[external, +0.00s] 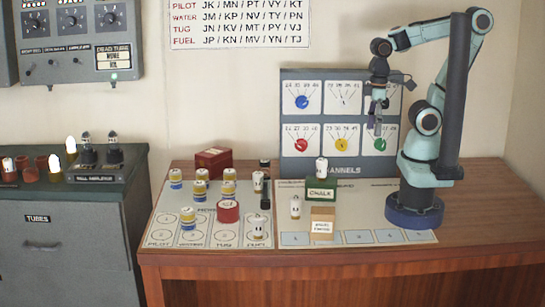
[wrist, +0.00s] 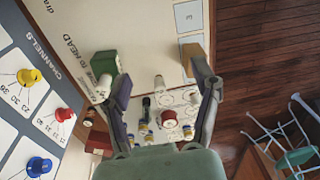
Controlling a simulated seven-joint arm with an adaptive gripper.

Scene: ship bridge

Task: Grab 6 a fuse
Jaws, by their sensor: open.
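No label reading 6 A is legible, so I cannot tell which piece is that fuse. Several small white cylinders with blue and yellow bands (external: 202,175) stand on the marked sheet at the left of the desk. Plain white cylinders with dark marks stand by the sheet's right edge (external: 258,182), near the tan box (external: 295,208) and on the green chalk box (external: 321,166). My gripper (external: 377,122) is open and empty, raised in front of the channels board. In the wrist view, my gripper's fingers (wrist: 150,60) are spread, with a white cylinder (wrist: 158,83) seen between them, farther down.
A red box (external: 213,160), a red round container (external: 228,211), dark cylinders (external: 265,192), the green chalk box (external: 320,191) and a tan box (external: 323,223) stand on the desk. The channels board (external: 340,165) rises behind. A cabinet (external: 60,240) with tubes is at left.

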